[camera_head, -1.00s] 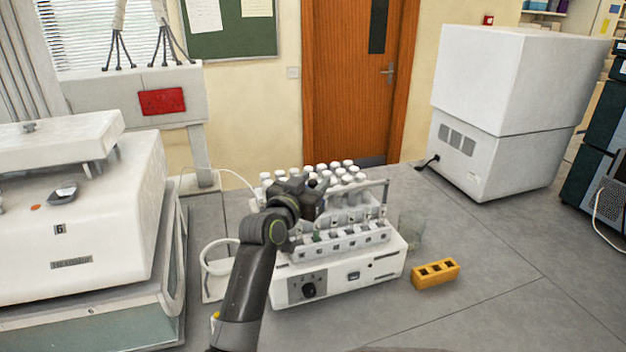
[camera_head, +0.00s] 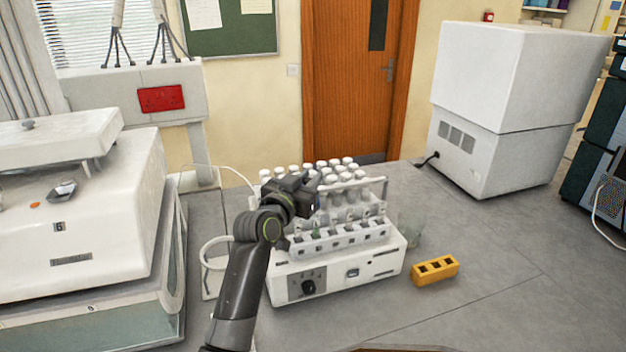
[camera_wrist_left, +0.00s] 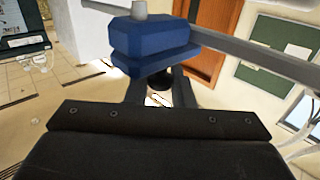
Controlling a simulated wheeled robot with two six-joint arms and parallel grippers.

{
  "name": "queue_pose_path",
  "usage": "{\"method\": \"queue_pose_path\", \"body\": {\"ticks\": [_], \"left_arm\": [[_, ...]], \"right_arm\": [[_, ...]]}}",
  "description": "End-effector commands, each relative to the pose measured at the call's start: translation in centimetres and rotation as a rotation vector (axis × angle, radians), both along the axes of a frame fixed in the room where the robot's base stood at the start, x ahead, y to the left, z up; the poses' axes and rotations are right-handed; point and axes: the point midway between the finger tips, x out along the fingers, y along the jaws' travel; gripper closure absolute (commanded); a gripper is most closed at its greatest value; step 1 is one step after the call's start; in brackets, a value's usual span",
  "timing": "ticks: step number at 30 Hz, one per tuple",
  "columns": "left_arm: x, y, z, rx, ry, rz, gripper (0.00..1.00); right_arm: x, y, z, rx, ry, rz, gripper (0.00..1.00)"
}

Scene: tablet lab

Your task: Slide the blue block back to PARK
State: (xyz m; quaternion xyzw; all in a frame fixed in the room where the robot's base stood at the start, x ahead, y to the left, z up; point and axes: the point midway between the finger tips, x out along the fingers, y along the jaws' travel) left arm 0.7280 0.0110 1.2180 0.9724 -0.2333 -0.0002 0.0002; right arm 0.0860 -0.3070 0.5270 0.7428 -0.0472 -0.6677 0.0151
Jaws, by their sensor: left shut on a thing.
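The blue block (camera_wrist_left: 150,40) shows in the left wrist view, mounted at a long grey rail (camera_wrist_left: 255,60). A dark round knob (camera_wrist_left: 160,80) sits just under the block, between the fingers of my left gripper (camera_wrist_left: 160,92). The gripper is shut on this part of the block. In the head view my left gripper (camera_head: 312,190) is at the left part of the rail above the white machine with the vials. The block cannot be made out there behind the gripper. No PARK mark can be read. My right gripper is not in view.
The white machine (camera_head: 335,280) has a knob on its front and several white-capped vials (camera_head: 335,165) behind the rail. A glass beaker (camera_head: 411,228) and a yellow holder (camera_head: 435,270) stand to its right. A large white instrument (camera_head: 80,220) stands left.

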Motion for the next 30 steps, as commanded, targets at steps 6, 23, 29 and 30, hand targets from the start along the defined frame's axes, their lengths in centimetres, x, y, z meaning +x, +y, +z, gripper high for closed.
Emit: {"method": "queue_pose_path", "body": {"ticks": [6, 23, 29, 30], "left_arm": [[-1.5, 5.1, -0.1, 0.005, -0.001, 0.005, 1.00], [-2.4, 7.5, 0.0, 0.004, -0.001, 0.001, 0.74], [-2.4, 7.4, 0.0, 0.003, 0.000, 0.001, 0.61], [-2.4, 7.4, 0.0, 0.003, 0.000, 0.000, 0.61]], "right_arm": [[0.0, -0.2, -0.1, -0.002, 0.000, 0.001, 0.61], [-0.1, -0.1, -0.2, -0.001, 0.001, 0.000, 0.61], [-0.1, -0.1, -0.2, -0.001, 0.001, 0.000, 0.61], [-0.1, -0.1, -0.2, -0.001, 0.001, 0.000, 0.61]]}}
